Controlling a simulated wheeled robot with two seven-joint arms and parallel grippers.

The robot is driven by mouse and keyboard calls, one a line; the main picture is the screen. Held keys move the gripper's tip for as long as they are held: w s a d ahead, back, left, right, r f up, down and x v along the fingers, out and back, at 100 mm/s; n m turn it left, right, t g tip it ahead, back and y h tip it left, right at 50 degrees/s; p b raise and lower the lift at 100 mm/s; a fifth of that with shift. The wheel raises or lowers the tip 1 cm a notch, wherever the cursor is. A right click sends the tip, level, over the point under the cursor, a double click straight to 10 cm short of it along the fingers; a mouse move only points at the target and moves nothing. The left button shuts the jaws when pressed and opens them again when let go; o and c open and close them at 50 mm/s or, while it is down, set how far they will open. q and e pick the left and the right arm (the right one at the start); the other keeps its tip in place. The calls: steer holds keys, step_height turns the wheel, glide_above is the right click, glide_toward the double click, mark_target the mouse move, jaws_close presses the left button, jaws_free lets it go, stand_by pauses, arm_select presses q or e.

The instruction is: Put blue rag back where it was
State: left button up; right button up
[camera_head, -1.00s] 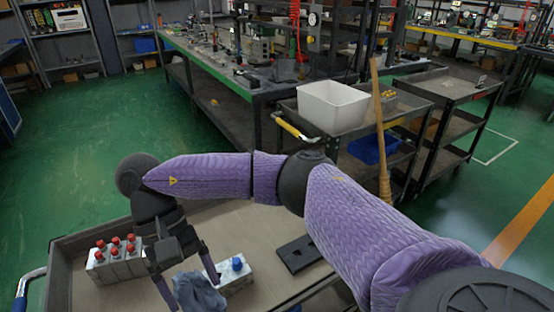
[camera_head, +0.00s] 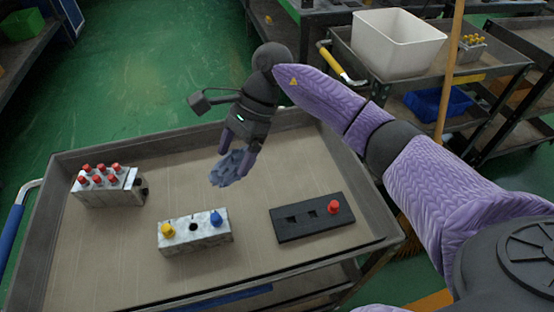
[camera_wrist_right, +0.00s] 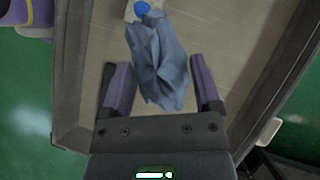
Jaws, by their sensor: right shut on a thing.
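My right gripper (camera_head: 238,148) is shut on the crumpled blue rag (camera_head: 228,170), which hangs from its fingers over the back middle of the cart tray. In the right wrist view the rag (camera_wrist_right: 158,62) fills the space between the two fingers and bunches out past their tips. A light valve block (camera_head: 195,238) with a yellow knob (camera_head: 168,230) and a blue knob (camera_head: 216,219) sits on the tray in front of the rag. My left gripper is not in view.
The cart tray (camera_head: 150,260) has raised rims. A block with several red knobs (camera_head: 108,188) stands at its left. A black plate (camera_head: 311,220) with a red knob (camera_head: 334,207) lies at its right. A white bin (camera_head: 395,42) stands on another cart behind.

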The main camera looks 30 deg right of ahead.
steer(key=w+d+f+m+t, duration=0.2)
steer(key=w+d+m+t, duration=0.15)
steer(key=m, duration=0.35)
steer(key=m+t+h+b, duration=0.2)
steer(key=m+t+h, duration=0.2)
steer(key=m, duration=0.4)
glide_above(265, 161)
steer(key=s, duration=0.2)
steer(key=f, duration=0.1)
steer(key=shift+m, duration=0.5)
steer(key=f+b, duration=0.1)
steer(key=f, duration=0.2)
steer(key=f+b, duration=0.2)
steer(key=f, duration=0.2)
steer(key=d+f+b, duration=0.1)
steer(key=f, duration=0.2)
steer(key=shift+f, duration=0.4)
steer(key=shift+r, duration=0.2)
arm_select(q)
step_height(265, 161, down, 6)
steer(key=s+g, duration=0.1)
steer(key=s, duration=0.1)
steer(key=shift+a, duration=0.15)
arm_select(e)
steer(key=shift+f, duration=0.1)
steer(key=o, duration=0.9)
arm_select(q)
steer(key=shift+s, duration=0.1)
arm_select(e)
steer(key=shift+a, duration=0.1)
